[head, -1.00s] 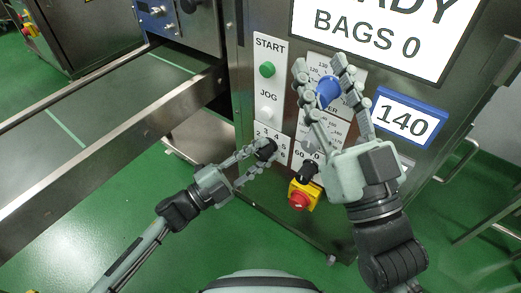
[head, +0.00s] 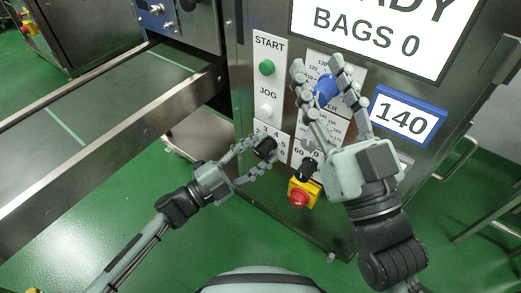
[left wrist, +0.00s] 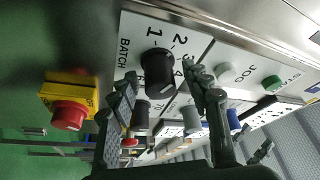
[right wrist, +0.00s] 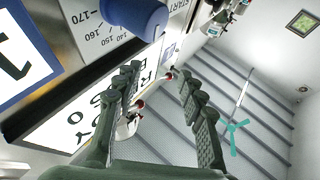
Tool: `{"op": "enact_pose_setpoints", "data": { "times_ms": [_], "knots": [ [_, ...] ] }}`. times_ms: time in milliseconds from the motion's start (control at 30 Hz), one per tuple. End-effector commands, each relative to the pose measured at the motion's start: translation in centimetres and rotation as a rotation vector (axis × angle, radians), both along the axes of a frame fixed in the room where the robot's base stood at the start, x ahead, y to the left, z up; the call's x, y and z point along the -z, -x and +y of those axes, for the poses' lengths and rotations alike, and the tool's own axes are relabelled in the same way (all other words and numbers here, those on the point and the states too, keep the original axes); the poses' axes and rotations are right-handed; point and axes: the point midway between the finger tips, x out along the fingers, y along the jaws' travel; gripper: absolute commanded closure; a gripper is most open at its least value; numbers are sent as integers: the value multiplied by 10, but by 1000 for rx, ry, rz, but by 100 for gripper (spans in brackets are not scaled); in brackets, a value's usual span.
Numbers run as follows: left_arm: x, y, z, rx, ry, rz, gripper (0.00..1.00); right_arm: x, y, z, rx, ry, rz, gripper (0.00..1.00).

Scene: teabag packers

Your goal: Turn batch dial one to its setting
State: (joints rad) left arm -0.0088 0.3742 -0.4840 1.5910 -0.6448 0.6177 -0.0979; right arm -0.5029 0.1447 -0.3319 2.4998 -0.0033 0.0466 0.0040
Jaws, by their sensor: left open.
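The black batch dial (left wrist: 157,72) sits on a white plate marked BATCH with numbers from 1 in the left wrist view. It also shows in the head view (head: 266,144), low on the machine's front panel. My left gripper (head: 258,157) is open, with its fingers reaching to either side of the dial; the left wrist view shows them (left wrist: 160,88) spread below and beside it. I cannot tell contact or which number the dial points to. My right gripper (head: 318,75) is open in front of a blue knob (head: 326,88); the right wrist view shows its fingers (right wrist: 158,82) spread and empty.
A red stop button on a yellow box (head: 300,195) is just below the dials, beside another black knob (head: 308,168). A green START button (head: 267,67) and a white JOG button (head: 267,111) are above. A blue-framed 140 sign (head: 404,116) is at right. A conveyor (head: 110,110) runs at left.

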Motion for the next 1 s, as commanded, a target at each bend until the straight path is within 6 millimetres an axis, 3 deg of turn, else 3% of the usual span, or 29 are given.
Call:
{"op": "enact_pose_setpoints", "data": {
  "times_ms": [167,700,1000],
  "knots": [
    [3,6,9,-1,-2,2,52,1,0,0,0,2,3,60],
    [22,61,89,-1,-2,2,52,0,0,0,0,1,1,60],
    [23,66,98,0,-1,-1,52,0,0,0,0,0,1,60]
  ]
}}
